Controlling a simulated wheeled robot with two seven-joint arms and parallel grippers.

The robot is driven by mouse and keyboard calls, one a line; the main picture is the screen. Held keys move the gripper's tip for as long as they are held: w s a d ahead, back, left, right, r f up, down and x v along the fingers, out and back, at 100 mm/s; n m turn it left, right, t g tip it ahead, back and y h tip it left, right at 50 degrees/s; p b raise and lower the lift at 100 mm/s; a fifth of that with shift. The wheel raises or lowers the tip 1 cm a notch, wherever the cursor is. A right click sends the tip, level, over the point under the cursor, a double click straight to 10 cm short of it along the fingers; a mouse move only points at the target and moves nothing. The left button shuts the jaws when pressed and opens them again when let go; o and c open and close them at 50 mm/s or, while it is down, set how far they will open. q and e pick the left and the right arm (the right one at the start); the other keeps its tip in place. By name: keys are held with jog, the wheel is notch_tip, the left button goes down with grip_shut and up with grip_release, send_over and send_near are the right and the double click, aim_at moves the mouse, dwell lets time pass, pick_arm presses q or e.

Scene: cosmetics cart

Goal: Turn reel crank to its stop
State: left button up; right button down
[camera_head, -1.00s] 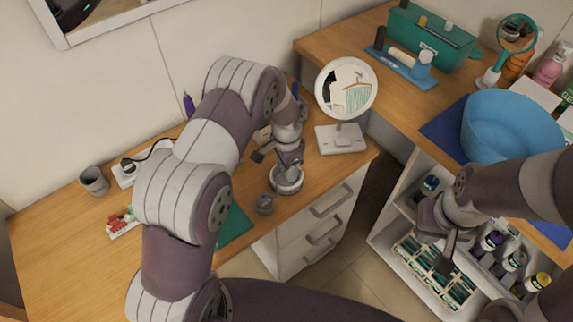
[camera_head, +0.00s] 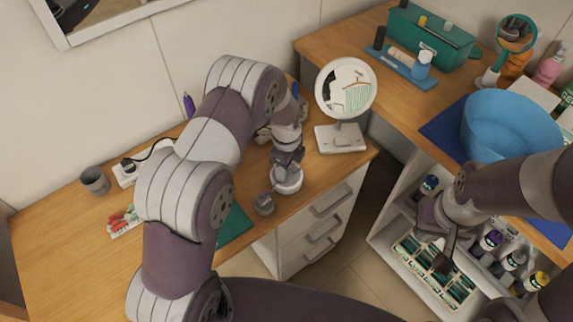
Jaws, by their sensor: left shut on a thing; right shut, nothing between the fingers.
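A small round white-and-grey reel (camera_head: 289,183) stands near the front edge of the wooden desk, left of the mirror. My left arm reaches over the desk, and its gripper (camera_head: 287,165) points down right over the reel. It is shut on a part at the reel's top, which looks like the crank. The gripper hides most of that part, so the crank's angle cannot be read. My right gripper (camera_head: 444,258) is shut and empty, hanging in front of the open shelves at the right, away from the reel.
A round mirror (camera_head: 345,90) on a white base stands right of the reel. A small grey jar (camera_head: 264,204) sits close at its left front. A grey cup (camera_head: 95,181) is at the far left. A blue basin (camera_head: 510,126) stands on the right counter. White drawers are below the desk.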

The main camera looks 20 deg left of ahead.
pick_arm(q)
jog(key=shift+m, duration=1.9)
jog(key=o, duration=1)
jog(key=shift+o, duration=0.2)
jog(key=shift+r, duration=0.15)
notch_tip(320, 180, up, 12)
jog(key=b, duration=0.1)
jog(key=shift+r, duration=0.25)
